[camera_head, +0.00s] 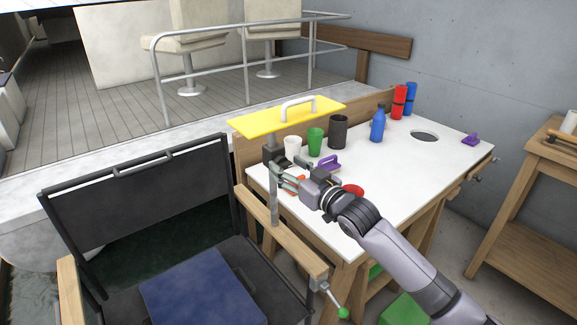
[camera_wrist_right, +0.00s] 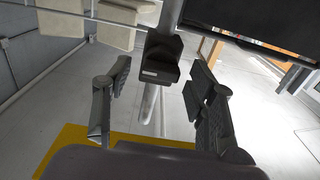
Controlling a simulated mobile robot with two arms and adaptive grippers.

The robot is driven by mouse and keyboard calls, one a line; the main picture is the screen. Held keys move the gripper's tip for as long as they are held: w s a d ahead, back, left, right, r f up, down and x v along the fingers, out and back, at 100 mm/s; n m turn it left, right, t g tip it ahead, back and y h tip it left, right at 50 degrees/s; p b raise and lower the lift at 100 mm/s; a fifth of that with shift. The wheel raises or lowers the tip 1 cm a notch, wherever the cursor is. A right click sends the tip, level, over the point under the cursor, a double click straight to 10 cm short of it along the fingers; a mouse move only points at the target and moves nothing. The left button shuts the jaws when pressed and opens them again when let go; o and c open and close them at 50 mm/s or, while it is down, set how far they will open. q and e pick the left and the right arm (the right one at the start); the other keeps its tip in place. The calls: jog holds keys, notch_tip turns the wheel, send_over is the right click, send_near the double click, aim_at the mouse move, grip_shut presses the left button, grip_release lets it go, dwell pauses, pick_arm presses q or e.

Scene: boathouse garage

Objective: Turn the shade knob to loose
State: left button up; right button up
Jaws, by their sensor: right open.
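The shade is a flat yellow panel (camera_head: 287,117) with a grey handle on top, held above the chair's armrest by a grey post (camera_head: 274,205). A black block (camera_head: 271,150) sits at the top of the post under the panel; it also shows in the right wrist view (camera_wrist_right: 160,60). I cannot make out a separate knob or its setting. My right gripper (camera_head: 276,175) is open beside the post, just below the block. In the wrist view its fingers (camera_wrist_right: 160,78) stand either side of the block and post, with gaps visible. My left gripper is out of view.
The dark folding chair (camera_head: 135,190) has a blue cushion (camera_head: 200,295). A white worktable (camera_head: 400,170) to the right holds a white cup (camera_head: 293,145), green cup (camera_head: 315,140), dark cup (camera_head: 338,132) and bottles.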

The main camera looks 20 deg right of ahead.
jog(key=shift+w+a, duration=0.1)
jog(key=shift+w, duration=0.05)
jog(key=c, duration=1.1)
jog(key=shift+c, duration=0.2)
